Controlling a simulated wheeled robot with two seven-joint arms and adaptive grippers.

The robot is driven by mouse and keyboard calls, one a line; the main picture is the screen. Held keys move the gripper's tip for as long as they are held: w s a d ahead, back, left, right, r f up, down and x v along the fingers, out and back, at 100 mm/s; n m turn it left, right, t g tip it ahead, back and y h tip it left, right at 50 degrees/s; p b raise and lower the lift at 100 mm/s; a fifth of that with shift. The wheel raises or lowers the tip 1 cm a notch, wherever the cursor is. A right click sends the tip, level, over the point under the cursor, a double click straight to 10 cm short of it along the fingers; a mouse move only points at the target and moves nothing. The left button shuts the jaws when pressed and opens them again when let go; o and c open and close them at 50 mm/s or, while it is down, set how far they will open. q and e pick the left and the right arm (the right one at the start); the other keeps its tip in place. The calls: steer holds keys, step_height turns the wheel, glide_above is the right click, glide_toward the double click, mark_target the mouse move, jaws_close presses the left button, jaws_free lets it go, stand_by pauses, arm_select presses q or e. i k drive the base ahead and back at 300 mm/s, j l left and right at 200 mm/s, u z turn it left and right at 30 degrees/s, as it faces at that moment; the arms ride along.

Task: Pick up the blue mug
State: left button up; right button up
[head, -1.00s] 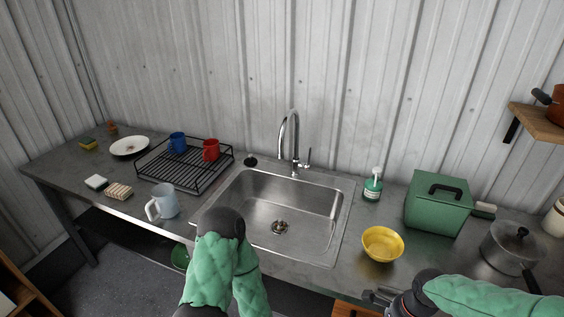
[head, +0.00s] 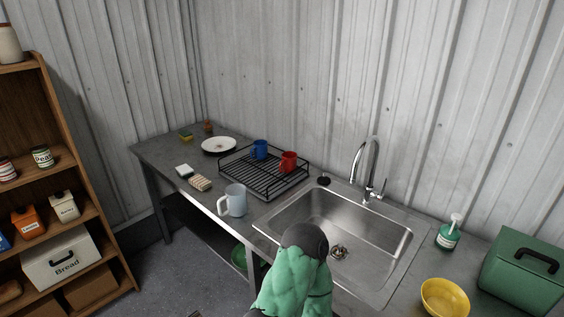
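The blue mug (head: 260,149) stands in the black wire dish rack (head: 264,190), near its back edge. A red mug (head: 288,161) stands to its right in the same rack. A pale blue-grey pitcher-like mug (head: 235,200) stands on the counter in front of the rack. One of my arms, in a green padded sleeve, comes up from the bottom in front of the sink. Its gripper is hidden behind the arm, so I cannot see its fingers. My other gripper is outside the view. Nothing touches the blue mug.
A steel sink (head: 342,235) with a tall faucet (head: 365,168) is right of the rack. A white plate (head: 219,145), sponges and a brush lie left. A yellow bowl (head: 445,298), soap bottle (head: 449,232) and green box (head: 522,272) are right. A wooden shelf (head: 75,217) stands far left.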

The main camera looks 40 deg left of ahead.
mark_target(260, 149)
steer(key=l+u, duration=0.1)
steer(key=u, duration=0.3)
steer(key=l+u, duration=0.1)
steer(key=u, duration=0.3)
steer(key=l+u, duration=0.1)
steer(key=u, duration=0.3)
steer(key=i, duration=0.05)
